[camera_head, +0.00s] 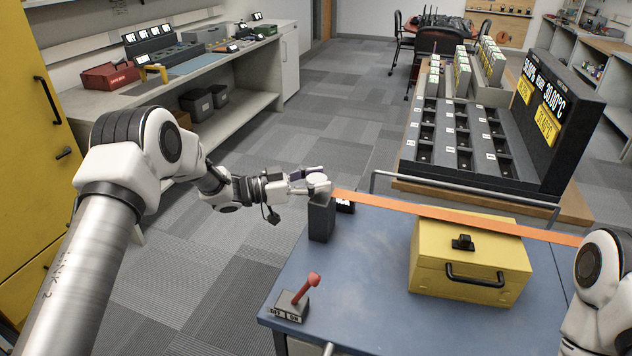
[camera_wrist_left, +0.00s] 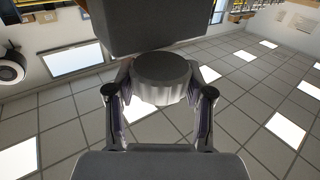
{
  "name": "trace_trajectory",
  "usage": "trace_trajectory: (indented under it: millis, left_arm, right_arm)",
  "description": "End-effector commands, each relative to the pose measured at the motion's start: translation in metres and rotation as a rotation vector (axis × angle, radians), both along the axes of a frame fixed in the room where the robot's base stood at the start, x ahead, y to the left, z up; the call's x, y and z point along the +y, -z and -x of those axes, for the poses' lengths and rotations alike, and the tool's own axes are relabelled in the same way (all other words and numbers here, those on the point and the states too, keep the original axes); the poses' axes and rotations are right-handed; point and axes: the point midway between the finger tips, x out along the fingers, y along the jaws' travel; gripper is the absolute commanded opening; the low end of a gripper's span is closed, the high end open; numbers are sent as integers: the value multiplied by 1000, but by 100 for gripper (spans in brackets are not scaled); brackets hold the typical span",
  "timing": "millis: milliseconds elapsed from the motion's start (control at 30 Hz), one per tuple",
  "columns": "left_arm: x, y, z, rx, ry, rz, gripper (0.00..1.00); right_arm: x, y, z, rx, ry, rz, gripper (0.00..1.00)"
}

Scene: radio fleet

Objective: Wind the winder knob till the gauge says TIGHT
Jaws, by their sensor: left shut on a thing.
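The winder (camera_head: 320,218) is a dark upright block at the left far corner of the blue cart. My left gripper (camera_head: 308,182) is shut on the knob; in the left wrist view the ribbed grey knob (camera_wrist_left: 161,78) lies between the two fingers (camera_wrist_left: 160,108). A small black gauge (camera_head: 345,206) with white marks is beside the winder, partly hidden by the strap, its word too small to read. An orange strap (camera_head: 400,207) runs right from the winder over the yellow case (camera_head: 468,272). My right gripper is not in view.
A red lever (camera_head: 305,289) on a labelled base stands at the cart's near left. A metal rail (camera_head: 465,190) runs along the cart's (camera_head: 370,270) far side. A dark rack (camera_head: 460,135) stands behind it. The cart's middle left is clear.

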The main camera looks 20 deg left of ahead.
Motion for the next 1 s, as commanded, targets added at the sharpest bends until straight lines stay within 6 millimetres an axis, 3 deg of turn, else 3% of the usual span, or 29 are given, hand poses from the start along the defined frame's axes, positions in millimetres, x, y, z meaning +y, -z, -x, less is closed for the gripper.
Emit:
trace_trajectory:
  millis: [467, 500, 533, 867, 1000]
  left_arm:
    - [-1, 0, 0, 1, 17, 0, 17]
    - [-1, 0, 0, 1, 17, 1, 66]
    - [-1, 0, 0, 1, 17, 1, 77]
    - [0, 0, 1, 1, 16, 1, 78]
    - [13, 0, 8, 2, 14, 1, 78]
  right_arm:
    - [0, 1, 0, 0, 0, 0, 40]
    - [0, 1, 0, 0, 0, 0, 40]
    - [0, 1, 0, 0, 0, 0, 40]
    - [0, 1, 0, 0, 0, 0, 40]
    - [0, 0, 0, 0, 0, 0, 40]
